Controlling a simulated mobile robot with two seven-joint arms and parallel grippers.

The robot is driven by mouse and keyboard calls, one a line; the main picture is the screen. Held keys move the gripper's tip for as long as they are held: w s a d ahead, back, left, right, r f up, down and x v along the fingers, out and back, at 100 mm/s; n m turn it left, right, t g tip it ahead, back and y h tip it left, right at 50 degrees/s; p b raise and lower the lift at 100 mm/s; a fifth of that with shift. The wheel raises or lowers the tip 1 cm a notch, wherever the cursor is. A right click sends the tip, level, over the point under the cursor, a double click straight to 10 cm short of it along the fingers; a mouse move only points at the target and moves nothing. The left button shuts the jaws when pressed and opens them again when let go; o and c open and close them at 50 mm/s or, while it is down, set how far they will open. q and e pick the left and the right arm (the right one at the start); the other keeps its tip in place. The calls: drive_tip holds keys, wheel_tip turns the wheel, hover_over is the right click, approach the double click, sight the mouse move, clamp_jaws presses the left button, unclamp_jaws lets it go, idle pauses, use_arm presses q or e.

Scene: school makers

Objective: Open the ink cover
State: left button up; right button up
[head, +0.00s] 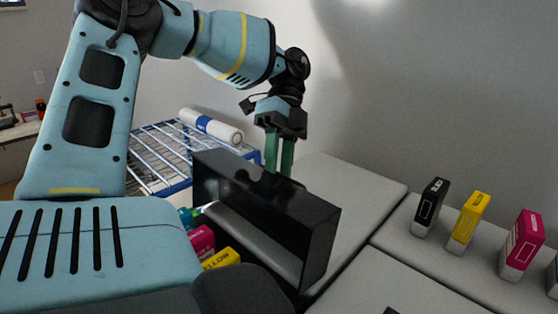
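The ink cover (310,235) is a glossy black, box-shaped panel in the middle of the head view. It stands tilted, with its hollow inner side partly showing. Coloured ink cartridges, a magenta one (201,240) and a yellow one (221,258), show beside its lower left edge. My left gripper (279,155) points down at the cover's top edge, with its green fingers close together. The fingertips are hidden behind that edge, so I cannot tell whether they touch or grip it. My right gripper is not in view.
Light grey printer surfaces (365,195) lie right of the cover. Black (429,207), yellow (467,222) and magenta (521,244) cartridges stand on the right. A wire rack (150,160) with a white roll (210,126) is behind left. A plain wall closes the back.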

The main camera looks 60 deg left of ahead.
use_arm(q)
drive_tip(key=b+v, duration=0.1)
drive_tip(key=v, duration=0.6)
drive_tip(key=shift+a+r, duration=0.15)
drive_tip(key=shift+r, duration=0.15)
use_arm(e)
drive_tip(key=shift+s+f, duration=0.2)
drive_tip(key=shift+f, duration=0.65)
use_arm(q)
drive_tip(key=shift+w, duration=0.15)
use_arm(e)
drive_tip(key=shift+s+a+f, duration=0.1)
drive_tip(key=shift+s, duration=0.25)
